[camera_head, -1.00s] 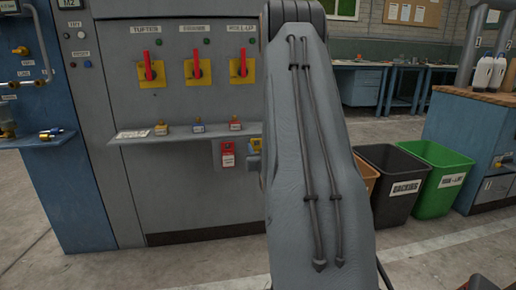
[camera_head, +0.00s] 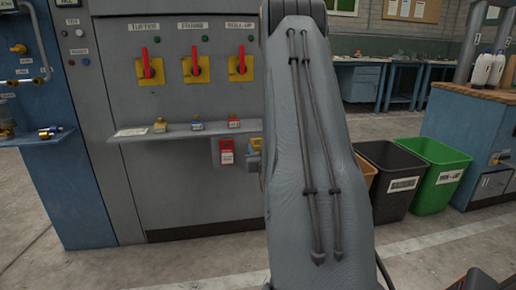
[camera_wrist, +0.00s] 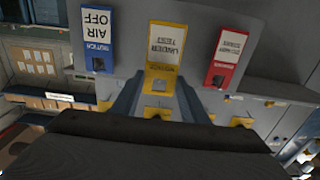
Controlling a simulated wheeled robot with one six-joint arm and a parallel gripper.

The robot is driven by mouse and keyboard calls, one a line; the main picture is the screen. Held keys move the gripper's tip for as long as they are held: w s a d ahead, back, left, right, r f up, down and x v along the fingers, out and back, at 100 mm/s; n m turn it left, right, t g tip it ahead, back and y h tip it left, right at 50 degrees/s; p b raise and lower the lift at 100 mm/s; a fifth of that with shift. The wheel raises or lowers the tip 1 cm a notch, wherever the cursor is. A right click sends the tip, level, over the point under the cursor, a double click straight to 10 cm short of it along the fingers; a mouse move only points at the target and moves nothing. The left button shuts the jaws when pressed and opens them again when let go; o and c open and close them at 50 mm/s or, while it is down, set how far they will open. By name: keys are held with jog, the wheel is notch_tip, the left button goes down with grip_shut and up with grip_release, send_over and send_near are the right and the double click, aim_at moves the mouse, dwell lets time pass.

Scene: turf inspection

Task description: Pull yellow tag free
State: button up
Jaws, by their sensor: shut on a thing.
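The yellow tag (camera_wrist: 165,52) hangs in the middle of the wrist view, which shows the panel upside down. My gripper (camera_wrist: 158,98) is shut on its lower part, with one blue-grey finger on each side. The tag's top edge also shows in the head view (camera_head: 256,143), beside my arm, which hides most of the gripper there. A blue-and-white tag (camera_wrist: 98,38) and a red-and-white tag (camera_wrist: 229,55) flank the yellow one. The red tag also hangs on the grey cabinet in the head view (camera_head: 227,151).
A shelf (camera_head: 185,131) with several small padlocks juts out above the tags. Red switch handles (camera_head: 196,65) on yellow plates sit higher on the cabinet. A black bin (camera_head: 392,185) and a green bin (camera_head: 440,172) stand right of my arm.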

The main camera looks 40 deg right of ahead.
jog(key=p+v, duration=0.1)
jog(key=v, duration=0.4)
jog(key=shift+s, duration=0.1)
dwell(0.6)
